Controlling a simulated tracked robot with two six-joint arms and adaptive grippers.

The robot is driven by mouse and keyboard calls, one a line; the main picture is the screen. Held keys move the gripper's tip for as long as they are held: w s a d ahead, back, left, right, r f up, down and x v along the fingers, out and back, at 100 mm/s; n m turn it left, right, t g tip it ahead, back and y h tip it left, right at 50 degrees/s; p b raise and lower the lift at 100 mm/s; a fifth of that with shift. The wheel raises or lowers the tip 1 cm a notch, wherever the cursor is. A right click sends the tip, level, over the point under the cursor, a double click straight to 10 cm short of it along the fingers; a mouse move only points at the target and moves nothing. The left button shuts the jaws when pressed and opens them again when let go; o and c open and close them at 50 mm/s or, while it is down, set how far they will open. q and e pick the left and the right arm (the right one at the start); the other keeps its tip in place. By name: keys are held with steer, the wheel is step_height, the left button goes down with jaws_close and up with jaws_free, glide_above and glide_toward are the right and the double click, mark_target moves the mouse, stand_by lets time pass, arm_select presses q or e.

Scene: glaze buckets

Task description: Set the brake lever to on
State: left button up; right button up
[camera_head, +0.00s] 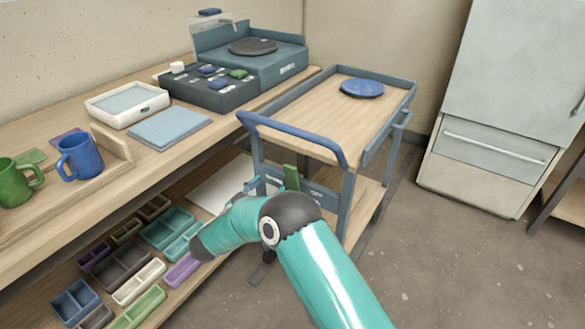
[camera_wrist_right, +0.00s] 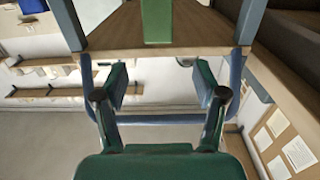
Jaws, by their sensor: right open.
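The brake lever appears to be the green upright piece (camera_head: 291,177) at the near end of the blue-grey cart (camera_head: 318,108), below its handle. It looks like a broad green bar (camera_wrist_right: 157,22) at the top centre of the right wrist view. I cannot tell its setting. My right gripper (camera_wrist_right: 161,84) is open, with its two fingers apart and nothing between them. The green bar lies above and between the fingertips in that view, apart from them. In the head view my right arm hides much of the gripper. My left gripper is not in view.
The cart's blue handle (camera_head: 290,133) arches over this area, and a blue plate (camera_head: 362,88) lies on its top. The workbench (camera_head: 185,160) stands left, with mugs and a scale above and small trays below. Open floor (camera_head: 450,260) lies right.

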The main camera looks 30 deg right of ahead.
mark_target(287, 168)
steer(key=b+x, duration=0.1)
steer(key=x, duration=1)
steer(key=shift+w+a+r, duration=0.1)
jaws_close()
